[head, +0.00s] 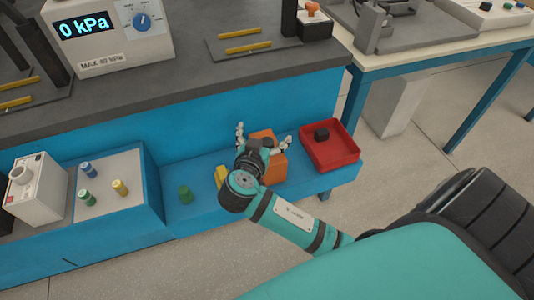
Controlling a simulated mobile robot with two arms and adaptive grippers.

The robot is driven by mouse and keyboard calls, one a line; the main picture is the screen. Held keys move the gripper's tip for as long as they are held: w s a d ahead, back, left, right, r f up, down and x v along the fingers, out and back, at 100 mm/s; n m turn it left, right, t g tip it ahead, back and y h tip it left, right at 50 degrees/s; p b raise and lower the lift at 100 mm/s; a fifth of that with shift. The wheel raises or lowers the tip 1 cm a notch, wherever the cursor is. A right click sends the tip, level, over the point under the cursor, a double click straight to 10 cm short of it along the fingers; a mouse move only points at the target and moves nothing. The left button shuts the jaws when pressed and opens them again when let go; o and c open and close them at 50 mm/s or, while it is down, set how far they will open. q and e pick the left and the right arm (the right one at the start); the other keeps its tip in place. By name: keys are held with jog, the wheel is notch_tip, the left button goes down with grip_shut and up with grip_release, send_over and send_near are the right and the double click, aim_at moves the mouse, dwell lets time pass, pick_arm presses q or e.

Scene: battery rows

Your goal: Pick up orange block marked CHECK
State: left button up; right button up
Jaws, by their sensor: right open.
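The orange block (278,165) sits on the blue lower shelf, partly hidden behind my right gripper and wrist. No CHECK marking can be read on it from here. My left gripper does not show.
A red tray (348,163) with a black piece (321,134) stands right of the block. A yellow piece (221,175) and a green cylinder (185,194) are to the left. The grey bench (190,85) overhangs behind the shelf.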

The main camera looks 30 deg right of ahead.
jog(key=shift+w+d+f, duration=0.2)
jog(key=shift+w+d, duration=0.25)
jog(key=shift+d, duration=0.05)
jog(key=shift+c, duration=0.7)
jog(key=c, duration=1.4)
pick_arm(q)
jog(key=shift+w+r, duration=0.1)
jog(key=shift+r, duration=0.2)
pick_arm(e)
jog(key=shift+c, duration=0.8)
jog(key=shift+r, duration=0.1)
